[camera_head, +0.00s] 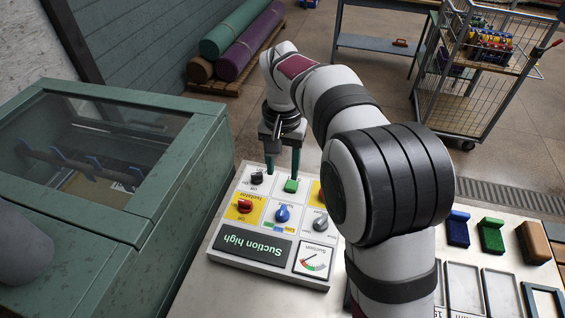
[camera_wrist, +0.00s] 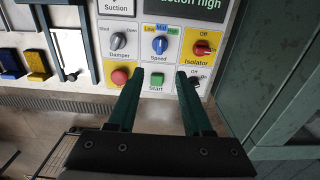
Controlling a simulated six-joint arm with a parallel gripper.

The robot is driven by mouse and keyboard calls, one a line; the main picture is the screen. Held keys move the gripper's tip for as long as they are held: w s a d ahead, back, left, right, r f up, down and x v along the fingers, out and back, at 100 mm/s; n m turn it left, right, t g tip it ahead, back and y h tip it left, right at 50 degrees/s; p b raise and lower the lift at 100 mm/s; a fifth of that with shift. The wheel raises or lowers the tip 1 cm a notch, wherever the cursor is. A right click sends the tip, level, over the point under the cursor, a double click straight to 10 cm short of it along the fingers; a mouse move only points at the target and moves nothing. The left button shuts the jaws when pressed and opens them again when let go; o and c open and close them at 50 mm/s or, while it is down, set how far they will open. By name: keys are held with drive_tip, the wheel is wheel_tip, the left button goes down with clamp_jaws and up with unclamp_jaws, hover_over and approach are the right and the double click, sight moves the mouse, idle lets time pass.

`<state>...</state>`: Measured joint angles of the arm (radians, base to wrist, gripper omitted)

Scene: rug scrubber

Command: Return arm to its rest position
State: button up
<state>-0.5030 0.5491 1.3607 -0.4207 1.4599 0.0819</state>
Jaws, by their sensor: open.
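My gripper (camera_head: 282,160) is open and empty, pointing down over the far edge of the control panel (camera_head: 229,249). In the wrist view its green fingers (camera_wrist: 159,88) stand on either side of the green Start button (camera_wrist: 157,79). I cannot tell whether they touch the panel. The button also shows in the head view (camera_head: 291,186). The blue Speed knob (camera_head: 282,213), red Isolator knob (camera_head: 244,206), grey Damper knob (camera_wrist: 119,41) and red button (camera_wrist: 120,76) are near. The panel display reads "Suction high". My arm reaches over the panel's right side.
A green machine with a glass lid (camera_head: 100,140) stands left of the panel. Coloured brushes (camera_head: 491,236) and empty frames lie on the bench at right. Behind are a wire cart (camera_head: 470,80), a trolley table (camera_head: 385,46) and rolled rugs (camera_head: 250,45) on a pallet. Open floor lies between.

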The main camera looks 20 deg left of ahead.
drive_tip(key=shift+r, duration=0.5)
drive_tip(key=s+d+r+m, duration=0.2)
drive_tip(key=s+d+r, duration=0.2)
drive_tip(key=s+d, duration=0.6)
drive_tip(key=s+d+f+m+y, duration=0.1)
drive_tip(key=s+d, duration=0.3)
drive_tip(key=s, duration=0.4)
drive_tip(key=s+d+f+m, duration=0.2)
drive_tip(key=s+d+f, duration=0.1)
drive_tip(key=s, duration=0.6)
drive_tip(key=shift+d+m+y, duration=0.3)
drive_tip(key=shift+d+y, duration=0.1)
drive_tip(key=shift+d, duration=0.4)
